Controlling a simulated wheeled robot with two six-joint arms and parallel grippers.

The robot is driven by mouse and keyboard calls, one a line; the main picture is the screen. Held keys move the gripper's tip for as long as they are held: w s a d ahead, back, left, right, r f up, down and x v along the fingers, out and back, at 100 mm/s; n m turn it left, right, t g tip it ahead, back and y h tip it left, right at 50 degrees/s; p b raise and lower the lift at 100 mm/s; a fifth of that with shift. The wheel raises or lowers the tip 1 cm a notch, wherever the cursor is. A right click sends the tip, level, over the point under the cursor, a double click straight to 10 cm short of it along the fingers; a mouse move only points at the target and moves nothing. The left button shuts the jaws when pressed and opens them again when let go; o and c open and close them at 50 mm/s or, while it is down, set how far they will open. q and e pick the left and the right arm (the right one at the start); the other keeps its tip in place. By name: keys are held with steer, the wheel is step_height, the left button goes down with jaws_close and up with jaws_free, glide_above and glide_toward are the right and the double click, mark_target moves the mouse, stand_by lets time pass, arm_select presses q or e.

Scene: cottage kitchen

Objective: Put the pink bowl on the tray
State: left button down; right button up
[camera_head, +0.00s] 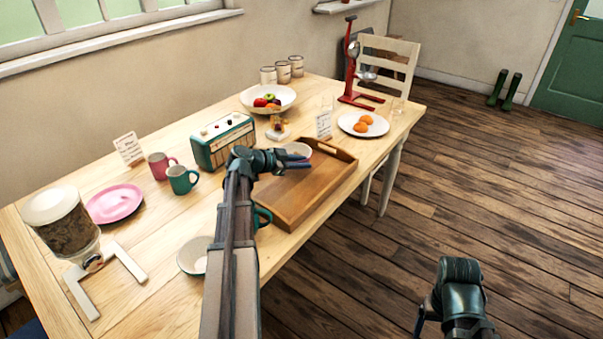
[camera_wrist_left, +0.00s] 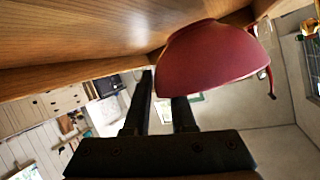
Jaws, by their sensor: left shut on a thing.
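The pink bowl (camera_head: 300,150) is at the far end of the wooden tray (camera_head: 308,196), partly hidden by my left gripper (camera_head: 297,161). In the left wrist view the bowl's deep pink outer side (camera_wrist_left: 212,58) fills the upper right, close against the wood of the tray (camera_wrist_left: 75,38). The fingers of my left gripper (camera_wrist_left: 160,95) are shut on the bowl. I cannot tell whether the bowl's base touches the tray. My right gripper (camera_head: 424,318) hangs over the floor at the lower right; its fingers are mostly hidden.
A green radio (camera_head: 223,142), a teal mug (camera_head: 182,179) and a pink mug (camera_head: 160,165) stand left of the tray. A pale bowl (camera_head: 193,256) sits near the front edge.

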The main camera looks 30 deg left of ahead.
arm_select(q)
steer(key=shift+f+b, duration=0.9)
steer(key=shift+f, duration=0.45)
arm_select(e)
steer(key=shift+f, duration=1.35)
arm_select(q)
steer(key=shift+f, duration=0.15)
steer(key=c, duration=0.7)
jaws_free()
steer(key=shift+c, duration=0.2)
arm_select(e)
steer(key=shift+f, duration=0.1)
arm_select(q)
steer(key=shift+s+r, duration=0.2)
steer(key=shift+r, duration=0.15)
steer(key=p+v, duration=0.4)
steer(key=v, duration=0.6)
steer(key=shift+s+a+r+p, duration=0.1)
steer(key=shift+r+p, duration=0.05)
steer(key=shift+p, duration=0.15)
steer(key=shift+s+a+r, duration=0.15)
steer(key=shift+s+a, duration=0.1)
steer(key=shift+s, duration=0.3)
arm_select(e)
steer(key=shift+r, duration=2.5)
